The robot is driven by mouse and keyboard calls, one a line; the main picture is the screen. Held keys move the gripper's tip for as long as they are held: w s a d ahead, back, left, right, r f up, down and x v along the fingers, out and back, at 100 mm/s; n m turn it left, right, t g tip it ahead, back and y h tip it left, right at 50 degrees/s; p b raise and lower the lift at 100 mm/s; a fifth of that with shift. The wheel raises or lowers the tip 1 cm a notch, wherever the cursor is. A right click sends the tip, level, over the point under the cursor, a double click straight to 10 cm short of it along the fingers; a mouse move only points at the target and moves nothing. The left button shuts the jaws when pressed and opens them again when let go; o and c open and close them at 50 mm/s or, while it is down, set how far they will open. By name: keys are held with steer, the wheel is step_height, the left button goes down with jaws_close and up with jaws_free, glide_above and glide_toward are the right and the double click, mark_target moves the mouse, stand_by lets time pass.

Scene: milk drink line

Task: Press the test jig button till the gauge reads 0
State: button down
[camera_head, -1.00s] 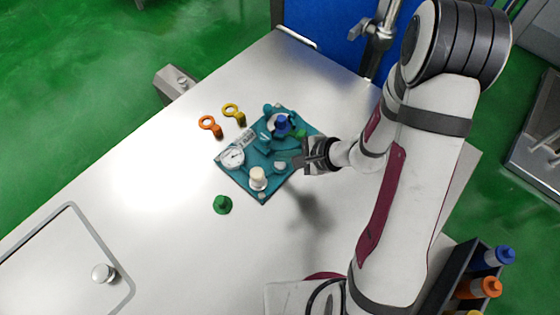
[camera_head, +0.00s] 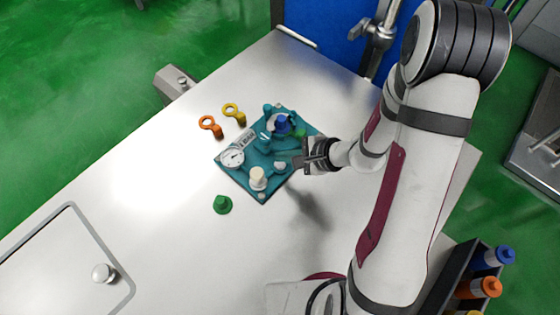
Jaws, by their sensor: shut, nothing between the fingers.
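The test jig is a teal plate (camera_head: 240,178) on the metal table, with several parts on it. A round white gauge (camera_head: 232,157) sits at its left corner; its dial is too small to read. A cream-topped knob (camera_head: 258,176) stands near the front corner, and a small pale round part (camera_head: 280,165) is beside it; I cannot tell which is the button. A blue piece (camera_head: 283,124) stands at the back of the plate. My gripper (camera_head: 298,162) is shut and empty at the right side of the jig, close to the pale part; contact cannot be told.
An orange ring-ended piece (camera_head: 210,124) and a yellow one (camera_head: 234,112) stand behind the jig to the left. A green cap-like piece (camera_head: 222,204) is at the front left. A rack with bottles (camera_head: 478,288) is at the lower right.

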mark_target(285, 165)
steer(key=shift+f, duration=0.4)
steer(key=shift+f, duration=0.4)
stand_by(0.5)
steer(key=shift+r, duration=0.85)
steer(key=shift+r, duration=2.5)
